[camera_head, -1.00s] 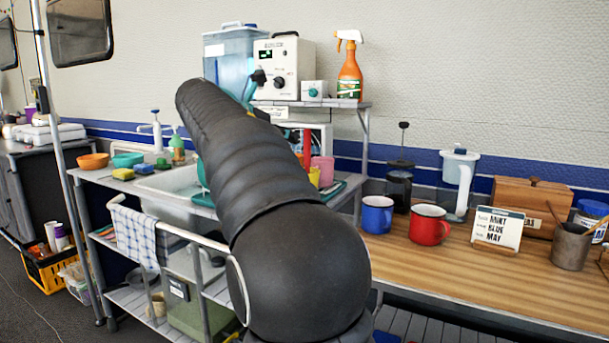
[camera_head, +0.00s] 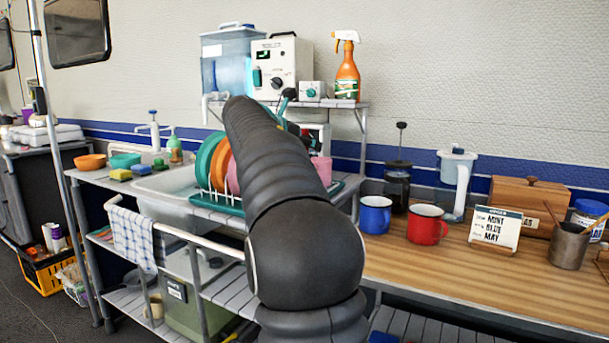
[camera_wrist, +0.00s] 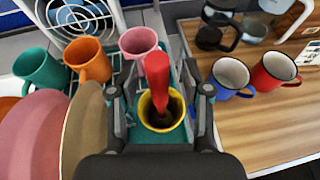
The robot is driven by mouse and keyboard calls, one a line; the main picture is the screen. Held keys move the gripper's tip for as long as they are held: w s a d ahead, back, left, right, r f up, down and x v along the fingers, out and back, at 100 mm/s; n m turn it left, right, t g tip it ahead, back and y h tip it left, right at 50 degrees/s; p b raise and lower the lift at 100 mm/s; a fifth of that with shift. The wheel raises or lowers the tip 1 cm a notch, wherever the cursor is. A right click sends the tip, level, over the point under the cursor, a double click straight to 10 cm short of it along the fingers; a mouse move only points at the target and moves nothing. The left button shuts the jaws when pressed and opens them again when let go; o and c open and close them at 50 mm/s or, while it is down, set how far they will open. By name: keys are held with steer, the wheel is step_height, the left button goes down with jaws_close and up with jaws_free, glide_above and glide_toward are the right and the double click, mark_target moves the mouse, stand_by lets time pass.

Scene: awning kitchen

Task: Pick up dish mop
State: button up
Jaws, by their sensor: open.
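A red upright handle (camera_wrist: 157,76), which appears to be the dish mop's, stands in a yellow cup (camera_wrist: 146,113) in the wrist view. Its lower end is inside the cup and hard to make out. My gripper (camera_wrist: 160,92) is open, with one dark finger on each side of the handle and cup. I see no grip on the handle. In the head view my arm covers the cup, the handle and most of the gripper.
Green (camera_wrist: 38,68), orange (camera_wrist: 88,60) and pink (camera_wrist: 138,42) mugs stand close on the left and behind. Plates (camera_wrist: 35,130) stand at lower left. Blue (camera_wrist: 232,76) and red (camera_wrist: 275,71) mugs stand on the wooden counter (camera_wrist: 262,120) at right.

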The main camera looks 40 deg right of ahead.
jaws_close()
steer(key=shift+r, duration=0.2)
